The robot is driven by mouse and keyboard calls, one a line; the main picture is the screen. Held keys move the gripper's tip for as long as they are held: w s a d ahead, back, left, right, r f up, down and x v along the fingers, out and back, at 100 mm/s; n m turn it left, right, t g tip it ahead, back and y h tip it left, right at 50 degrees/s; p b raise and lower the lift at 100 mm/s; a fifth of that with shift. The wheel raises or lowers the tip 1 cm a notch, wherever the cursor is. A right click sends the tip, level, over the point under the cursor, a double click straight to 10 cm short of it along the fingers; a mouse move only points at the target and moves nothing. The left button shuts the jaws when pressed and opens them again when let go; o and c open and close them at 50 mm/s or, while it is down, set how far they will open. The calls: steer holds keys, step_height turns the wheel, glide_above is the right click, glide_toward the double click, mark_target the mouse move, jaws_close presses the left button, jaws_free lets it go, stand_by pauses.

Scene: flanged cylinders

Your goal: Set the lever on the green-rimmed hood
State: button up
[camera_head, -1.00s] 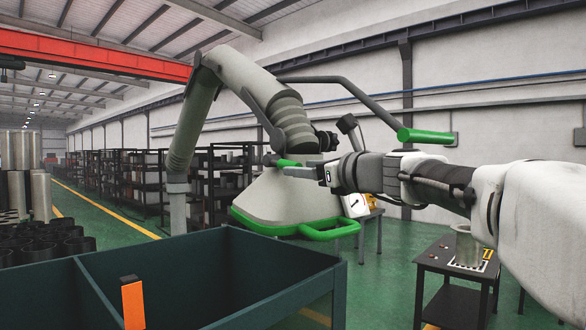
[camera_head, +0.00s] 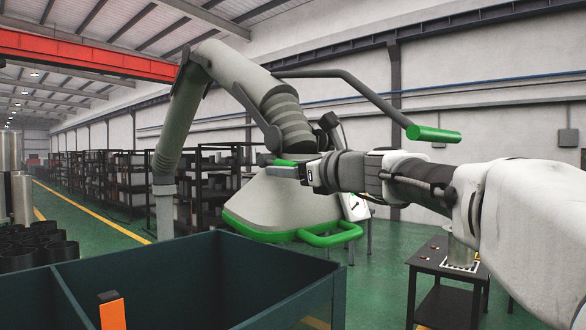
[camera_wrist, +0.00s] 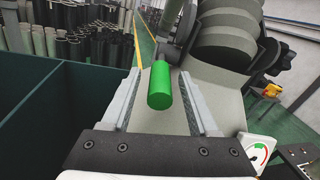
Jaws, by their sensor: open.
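The grey extraction hood (camera_head: 275,207) with a green rim hangs from a jointed duct arm in the head view. A lever with a green cylindrical grip (camera_head: 286,163) sits at the top of the hood. In the wrist view this green grip (camera_wrist: 161,88) lies between my two fingers, with a gap on each side. My gripper (camera_head: 278,168) is open around the lever grip and holds nothing. In the wrist view the jaws (camera_wrist: 160,80) show clear of the grip. The lever's base is partly hidden behind its grip.
A long bar with a green handle (camera_head: 434,134) extends above my arm. A dark green bin (camera_head: 190,285) stands below the hood. A dial with a red and green scale (camera_wrist: 259,148) is at lower right in the wrist view. A small black table (camera_head: 437,270) stands at right.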

jaws_close()
stand_by(1.3)
